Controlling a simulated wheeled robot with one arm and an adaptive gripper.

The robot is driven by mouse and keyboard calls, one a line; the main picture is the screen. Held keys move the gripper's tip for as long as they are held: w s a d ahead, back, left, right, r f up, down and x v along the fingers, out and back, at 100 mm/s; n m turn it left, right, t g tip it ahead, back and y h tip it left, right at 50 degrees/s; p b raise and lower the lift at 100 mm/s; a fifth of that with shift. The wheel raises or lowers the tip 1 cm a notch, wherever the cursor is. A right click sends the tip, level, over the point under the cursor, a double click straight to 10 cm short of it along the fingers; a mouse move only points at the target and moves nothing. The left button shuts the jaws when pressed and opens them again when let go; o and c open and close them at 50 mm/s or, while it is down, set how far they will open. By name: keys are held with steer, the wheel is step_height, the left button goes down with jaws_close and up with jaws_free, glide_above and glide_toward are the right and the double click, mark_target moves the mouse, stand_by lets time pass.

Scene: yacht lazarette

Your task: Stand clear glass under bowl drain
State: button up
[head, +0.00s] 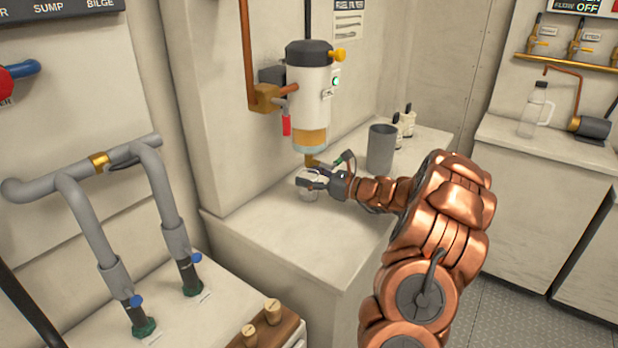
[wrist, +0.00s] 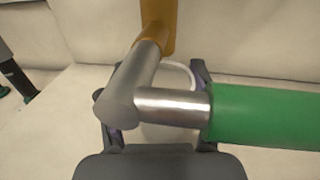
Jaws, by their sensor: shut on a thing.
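A clear glass (head: 308,192) stands at the counter top under the filter's bowl (head: 309,140); whether its base touches cannot be told. My gripper (head: 311,180) is shut on the glass, with a finger on either side. The brass bowl drain (head: 312,160) hangs just above it. In the wrist view, the grey metal drain valve (wrist: 130,88) with its green handle (wrist: 265,115) crosses in front of the glass and hides much of it. Part of the glass's pale rim (wrist: 186,70) shows behind the valve, between the fingers.
A grey cup (head: 381,150) and small white bottles (head: 404,122) stand on the counter (head: 270,235) to the right. A red-handled valve (head: 286,125) hangs left of the filter (head: 308,80). The counter front is clear.

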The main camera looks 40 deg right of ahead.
steer(key=shift+f, duration=0.15)
steer(key=o, duration=1.2)
steer(key=shift+c, duration=0.2)
